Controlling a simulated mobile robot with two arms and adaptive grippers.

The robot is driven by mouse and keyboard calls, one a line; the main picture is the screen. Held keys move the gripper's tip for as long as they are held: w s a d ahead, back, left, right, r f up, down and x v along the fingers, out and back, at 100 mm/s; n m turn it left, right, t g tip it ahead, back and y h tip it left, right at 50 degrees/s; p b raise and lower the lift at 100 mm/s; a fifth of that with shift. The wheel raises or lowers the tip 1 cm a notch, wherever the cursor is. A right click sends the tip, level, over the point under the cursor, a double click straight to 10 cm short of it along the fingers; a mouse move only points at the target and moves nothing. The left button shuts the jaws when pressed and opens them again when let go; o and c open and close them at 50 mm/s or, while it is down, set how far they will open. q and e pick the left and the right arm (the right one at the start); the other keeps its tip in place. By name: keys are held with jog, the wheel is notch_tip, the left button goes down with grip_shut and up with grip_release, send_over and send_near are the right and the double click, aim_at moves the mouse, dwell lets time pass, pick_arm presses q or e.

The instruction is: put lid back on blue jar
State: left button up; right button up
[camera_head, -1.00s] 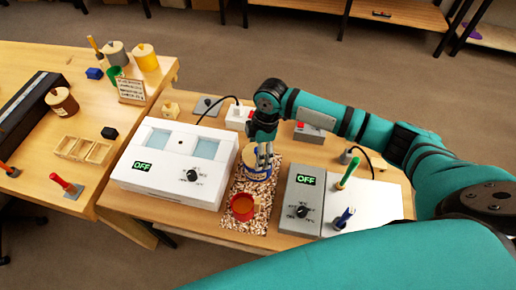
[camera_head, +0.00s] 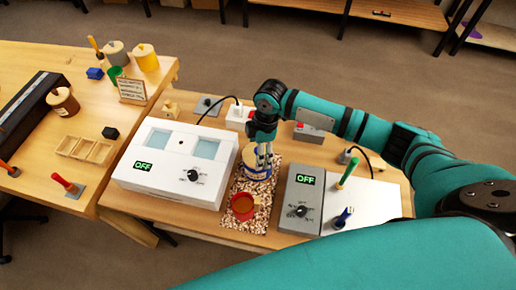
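The blue jar (camera_head: 256,171) stands on the speckled mat (camera_head: 246,228), toward its far end. Its top looks wooden, but my gripper covers much of it, so I cannot tell how the lid sits. My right gripper (camera_head: 263,163) points straight down over the jar, with its fingers at the jar's top. The fingers are too small and overlapped to tell whether they are open or shut on the lid. My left gripper is not in view.
An open red-orange pot (camera_head: 243,207) stands on the mat in front of the jar. A white box with an OFF display (camera_head: 170,185) is on the left, a grey OFF box (camera_head: 300,200) on the right. Green and blue-handled tools (camera_head: 348,172) stand further right.

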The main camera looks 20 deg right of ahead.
jog(key=shift+f+p, duration=0.15)
jog(key=shift+p, duration=0.45)
dwell(1.0)
dwell(0.3)
jog(key=o, duration=1.1)
jog(key=shift+o, duration=0.2)
jog(key=shift+r+p, duration=3.55)
jog(key=shift+p, duration=0.15)
grip_shut()
